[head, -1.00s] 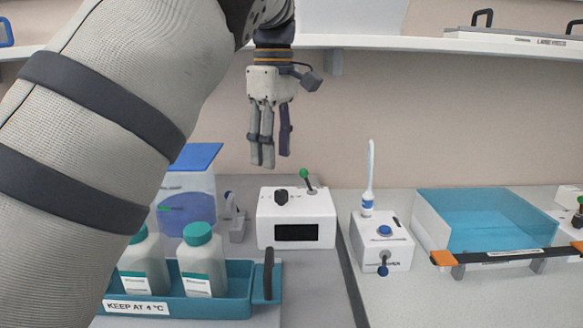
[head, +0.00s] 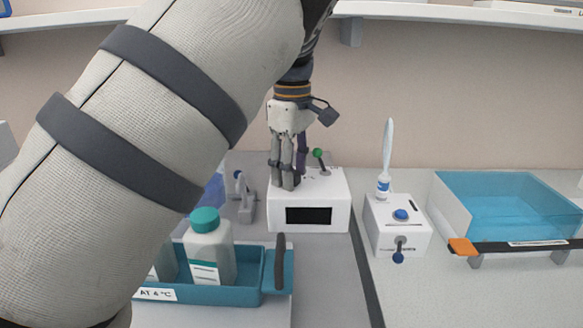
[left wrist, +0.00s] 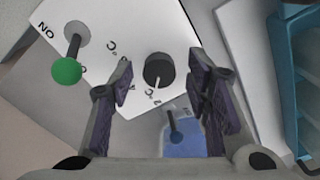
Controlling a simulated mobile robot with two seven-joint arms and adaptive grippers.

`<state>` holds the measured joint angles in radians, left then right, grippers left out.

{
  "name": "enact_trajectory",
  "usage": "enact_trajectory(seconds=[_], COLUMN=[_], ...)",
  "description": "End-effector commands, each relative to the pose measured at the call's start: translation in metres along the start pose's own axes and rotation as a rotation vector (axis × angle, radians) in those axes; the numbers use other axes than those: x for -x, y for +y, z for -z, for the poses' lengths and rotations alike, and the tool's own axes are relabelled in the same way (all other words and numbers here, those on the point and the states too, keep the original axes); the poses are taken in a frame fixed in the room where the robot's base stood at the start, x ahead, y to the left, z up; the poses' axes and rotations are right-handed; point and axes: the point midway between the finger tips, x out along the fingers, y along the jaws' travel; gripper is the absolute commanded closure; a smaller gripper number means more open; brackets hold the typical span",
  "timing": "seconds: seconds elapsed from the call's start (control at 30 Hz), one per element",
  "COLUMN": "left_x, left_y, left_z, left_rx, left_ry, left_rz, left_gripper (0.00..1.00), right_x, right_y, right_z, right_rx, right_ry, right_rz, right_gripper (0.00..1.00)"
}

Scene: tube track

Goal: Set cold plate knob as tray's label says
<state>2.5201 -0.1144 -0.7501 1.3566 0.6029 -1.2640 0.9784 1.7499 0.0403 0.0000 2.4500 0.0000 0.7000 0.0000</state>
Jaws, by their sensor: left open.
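The cold plate (head: 320,215) is a white box with a dark, blank-looking front display. Its black knob (left wrist: 158,70) with a white pointer line shows in the left wrist view between the fingers; in the head view my fingers hide it. A green-tipped lever (head: 319,157) stands on its top, near an "ON" mark. My left gripper (head: 287,180) points down over the knob, open, fingers on either side; I cannot tell whether they touch it. The teal tray (head: 215,292) holds white bottles with teal caps. My right gripper is not in view.
A white box with a blue button (head: 400,230) and an upright white tool stands right of the cold plate. A clear blue bin (head: 505,215) is further right. A small grey device (head: 245,198) stands to the left. A shelf crosses above.

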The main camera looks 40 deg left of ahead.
Motion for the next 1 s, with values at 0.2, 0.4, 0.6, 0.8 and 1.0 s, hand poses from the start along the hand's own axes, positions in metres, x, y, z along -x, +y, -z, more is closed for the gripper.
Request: enact_trajectory(seconds=[0.2, 0.4, 0.6, 0.8, 1.0], left_x=[0.0, 0.0, 0.0, 0.002, 0.001], left_y=[0.0, 0.0, 0.0, 0.0, 0.001], left_z=[0.0, 0.0, 0.0, 0.0, 0.0], left_rx=[0.0, 0.0, -0.01, -0.08, -0.228], left_ry=[0.0, 0.0, -0.001, -0.003, -0.003], left_rz=[0.001, 0.001, 0.001, -0.002, -0.001], left_gripper=[0.65, 1.0, 1.0, 1.0, 1.0], right_x=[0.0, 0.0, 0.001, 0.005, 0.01], right_y=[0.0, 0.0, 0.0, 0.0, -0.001], right_z=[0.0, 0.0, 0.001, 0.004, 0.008], right_rx=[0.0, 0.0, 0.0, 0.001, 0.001], right_ry=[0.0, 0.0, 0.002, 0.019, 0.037], right_rz=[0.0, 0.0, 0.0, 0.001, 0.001], right_gripper=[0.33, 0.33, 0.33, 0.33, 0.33])
